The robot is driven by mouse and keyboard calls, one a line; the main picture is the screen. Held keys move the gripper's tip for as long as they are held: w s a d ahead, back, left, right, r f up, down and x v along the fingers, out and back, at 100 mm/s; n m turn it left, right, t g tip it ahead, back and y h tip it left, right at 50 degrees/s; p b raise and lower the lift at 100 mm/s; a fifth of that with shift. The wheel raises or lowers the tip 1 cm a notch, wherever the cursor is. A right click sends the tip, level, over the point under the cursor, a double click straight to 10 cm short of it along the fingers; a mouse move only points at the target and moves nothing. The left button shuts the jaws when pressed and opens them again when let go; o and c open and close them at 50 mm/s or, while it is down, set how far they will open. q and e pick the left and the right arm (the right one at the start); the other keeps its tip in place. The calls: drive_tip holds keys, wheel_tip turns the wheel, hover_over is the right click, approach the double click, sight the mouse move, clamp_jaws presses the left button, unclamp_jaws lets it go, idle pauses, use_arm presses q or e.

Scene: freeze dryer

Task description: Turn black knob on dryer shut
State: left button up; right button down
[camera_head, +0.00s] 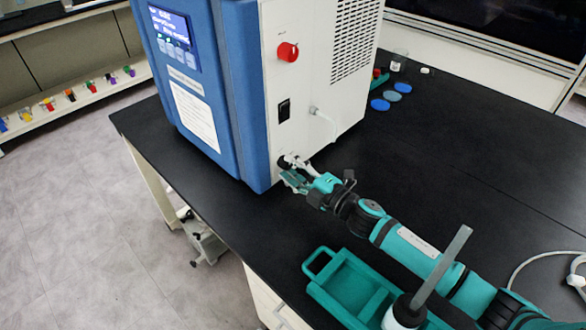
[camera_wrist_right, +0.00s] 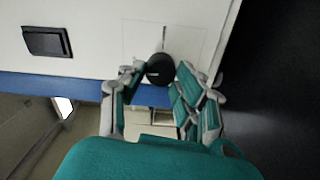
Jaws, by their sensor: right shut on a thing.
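The freeze dryer (camera_head: 300,95) is a blue and white box on the black bench. Its black knob (camera_head: 283,163) sits low on the white side panel, partly hidden by my right gripper. In the right wrist view the round black knob (camera_wrist_right: 160,68) shows a light mark on its face. My right gripper (camera_head: 296,173) reaches the panel from the right, and its fingertips (camera_wrist_right: 157,76) are on either side of the knob, shut on it. My left gripper is not in view.
A red knob (camera_head: 288,52) and a black switch (camera_head: 284,110) are higher on the same panel. A teal tray (camera_head: 355,287) lies on the bench (camera_head: 440,150) near my right arm. Blue discs (camera_head: 390,96) lie behind.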

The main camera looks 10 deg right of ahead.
drive_tip(key=c, duration=0.9)
unclamp_jaws()
drive_tip(key=shift+c, duration=0.2)
drive_tip(key=v, duration=1.2)
